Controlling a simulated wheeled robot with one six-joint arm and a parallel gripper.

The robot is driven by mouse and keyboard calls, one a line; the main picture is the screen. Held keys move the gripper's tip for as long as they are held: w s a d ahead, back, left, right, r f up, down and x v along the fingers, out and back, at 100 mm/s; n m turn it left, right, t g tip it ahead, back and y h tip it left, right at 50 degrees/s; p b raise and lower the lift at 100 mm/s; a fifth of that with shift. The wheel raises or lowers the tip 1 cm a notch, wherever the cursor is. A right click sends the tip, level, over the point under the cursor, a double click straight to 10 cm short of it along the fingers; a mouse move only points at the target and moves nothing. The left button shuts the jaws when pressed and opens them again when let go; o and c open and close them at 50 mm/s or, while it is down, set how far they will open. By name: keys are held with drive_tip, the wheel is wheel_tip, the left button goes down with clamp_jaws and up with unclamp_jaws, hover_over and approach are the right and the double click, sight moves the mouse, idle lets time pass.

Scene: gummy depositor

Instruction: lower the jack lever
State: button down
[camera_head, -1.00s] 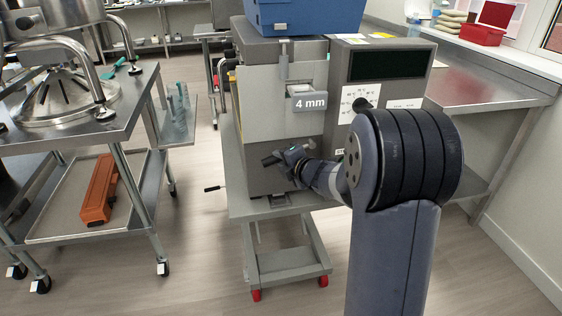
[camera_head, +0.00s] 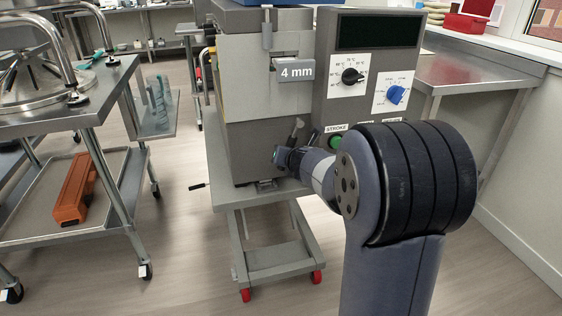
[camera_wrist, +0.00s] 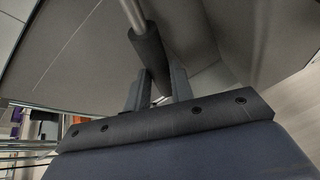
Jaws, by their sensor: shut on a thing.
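A lever (camera_wrist: 148,50) with a thick dark grip on a thin metal rod shows in the wrist view. My gripper (camera_wrist: 157,88) is shut around the end of the dark grip, one finger on each side. In the head view my gripper (camera_head: 280,156) is low at the front of the grey machine (camera_head: 250,100), above the cart top. A short grey piece that seems to be the lever sticks up just right of my gripper. My wrist hides part of it, so I cannot tell where it is mounted.
The machine stands on a grey cart (camera_head: 278,254) with red wheels. A blue knob (camera_head: 396,95) and a green button (camera_head: 336,141) are close above my arm. A thin black-ended rod (camera_head: 197,186) juts left. A steel cart (camera_head: 60,110) stands left; floor between is clear.

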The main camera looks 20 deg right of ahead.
drive_tip(key=shift+w+d+r+n+h+b, duration=0.1)
drive_tip(key=shift+d+r+n+h+b, duration=0.1)
drive_tip(key=shift+d+n+h+b, duration=0.25)
drive_tip(key=shift+w+d+r+n+h+b, duration=0.15)
drive_tip(key=shift+d+n+b, duration=0.15)
drive_tip(key=shift+d, duration=0.3)
drive_tip(key=shift+s, duration=0.1)
drive_tip(key=c, duration=1.5)
unclamp_jaws()
drive_tip(key=shift+s, duration=0.1)
drive_tip(key=shift+o, duration=1.3)
drive_tip(key=shift+f, duration=0.2)
drive_tip(key=p+v, duration=0.3)
drive_tip(key=v, duration=0.7)
drive_tip(key=shift+s, duration=0.35)
